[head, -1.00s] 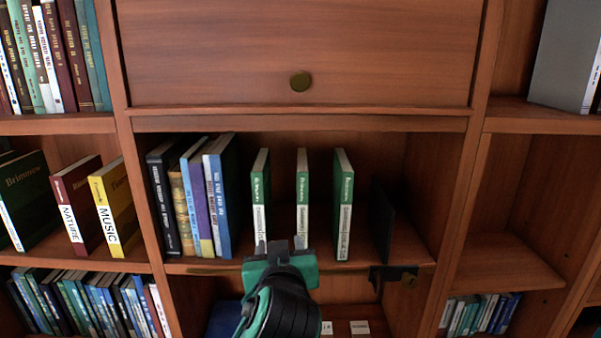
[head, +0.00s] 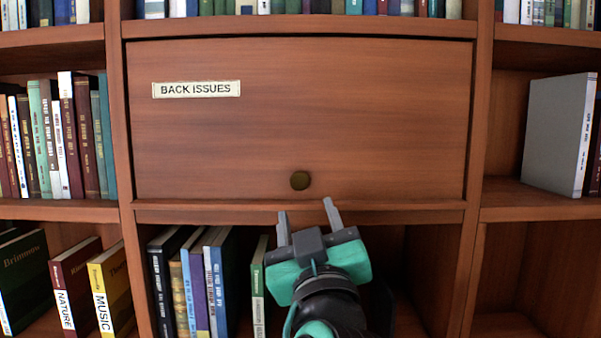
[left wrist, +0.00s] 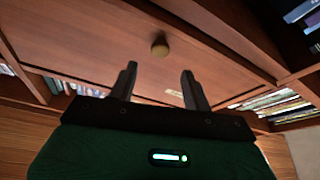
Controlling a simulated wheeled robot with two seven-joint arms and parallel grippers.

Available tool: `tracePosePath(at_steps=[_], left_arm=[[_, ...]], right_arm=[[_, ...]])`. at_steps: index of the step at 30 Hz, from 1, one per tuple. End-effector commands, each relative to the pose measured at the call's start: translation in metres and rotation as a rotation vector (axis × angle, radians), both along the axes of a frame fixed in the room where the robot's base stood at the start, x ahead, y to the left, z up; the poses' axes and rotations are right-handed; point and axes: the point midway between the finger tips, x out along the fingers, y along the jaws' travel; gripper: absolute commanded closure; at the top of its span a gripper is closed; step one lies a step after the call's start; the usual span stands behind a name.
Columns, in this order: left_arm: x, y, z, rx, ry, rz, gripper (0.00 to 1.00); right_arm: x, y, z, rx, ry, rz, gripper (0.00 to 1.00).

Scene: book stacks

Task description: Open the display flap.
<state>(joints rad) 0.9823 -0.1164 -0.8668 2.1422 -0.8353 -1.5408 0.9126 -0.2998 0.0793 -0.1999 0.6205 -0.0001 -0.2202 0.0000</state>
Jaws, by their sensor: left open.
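The display flap (head: 300,130) is a shut wooden panel with a "BACK ISSUES" label (head: 196,89) at its upper left. In the left wrist view, the knob (left wrist: 159,48) shows beyond and between the two open fingers (left wrist: 159,75). My right gripper is not in view.
Below the flap, a shelf holds several books (head: 190,280) at left and a green book (head: 258,285). Side bays hold more books, with a grey box-like volume (head: 555,135) at right. A ledge (head: 400,212) runs under the flap.

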Motion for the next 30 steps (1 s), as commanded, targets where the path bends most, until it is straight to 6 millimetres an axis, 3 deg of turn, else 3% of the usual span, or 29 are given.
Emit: tracePosePath(at_steps=[3, 12, 18, 27, 30], left_arm=[[0.023, 0.004, 0.015, 0.004, 0.001, 0.005, 0.51], [0.066, 0.009, 0.029, 0.003, 0.001, 0.002, 0.51], [0.077, 0.01, 0.031, 0.001, 0.001, 0.001, 0.51], [0.079, 0.01, 0.03, 0.0, 0.001, 0.0, 0.51], [0.079, 0.01, 0.03, 0.0, 0.001, 0.0, 0.7]], right_arm=[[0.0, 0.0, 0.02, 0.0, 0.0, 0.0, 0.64], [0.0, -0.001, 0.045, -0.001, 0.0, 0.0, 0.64], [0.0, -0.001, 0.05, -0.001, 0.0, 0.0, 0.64], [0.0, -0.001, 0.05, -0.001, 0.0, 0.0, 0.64], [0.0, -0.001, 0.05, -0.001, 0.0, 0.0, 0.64]])
